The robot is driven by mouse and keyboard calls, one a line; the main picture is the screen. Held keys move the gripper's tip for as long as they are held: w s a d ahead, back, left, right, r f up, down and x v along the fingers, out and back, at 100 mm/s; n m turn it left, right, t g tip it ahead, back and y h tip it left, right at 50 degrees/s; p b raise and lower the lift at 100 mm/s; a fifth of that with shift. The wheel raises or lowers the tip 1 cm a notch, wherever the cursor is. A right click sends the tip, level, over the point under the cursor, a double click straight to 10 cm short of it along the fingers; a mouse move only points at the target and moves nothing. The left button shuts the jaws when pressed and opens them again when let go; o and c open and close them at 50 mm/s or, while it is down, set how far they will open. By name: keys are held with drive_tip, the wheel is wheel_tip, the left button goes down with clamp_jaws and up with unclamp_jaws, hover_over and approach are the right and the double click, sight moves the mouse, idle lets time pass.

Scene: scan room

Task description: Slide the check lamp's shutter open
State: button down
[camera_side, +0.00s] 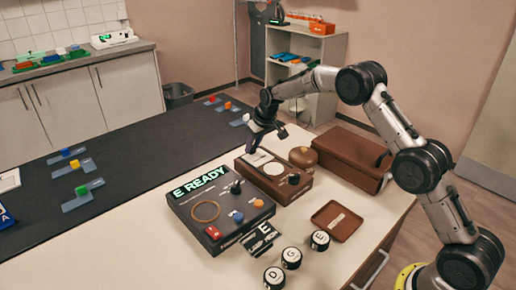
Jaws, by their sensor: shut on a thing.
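The check lamp appears to be the brown box (272,185) on the light tabletop. Its top has a pale strip, a round pale disc (274,168) and a black knob (294,179).
A dark console (218,210) reading "E READY" stands in front. Round lettered pieces (292,258) and a brown tray (337,221) lie nearer. A brown round pot (303,157) and a brown case (347,160) stand close behind and right.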

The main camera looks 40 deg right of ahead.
sight(261, 159)
drive_tip(key=shift+w, duration=0.7)
drive_tip(key=shift+r, duration=0.1)
drive_tip(key=c, duration=0.6)
unclamp_jaws()
drive_tip(key=shift+o, duration=0.2)
drive_tip(key=v, duration=1.3)
drive_tip(key=shift+s+r, duration=0.2)
drive_tip(key=shift+r, duration=0.05)
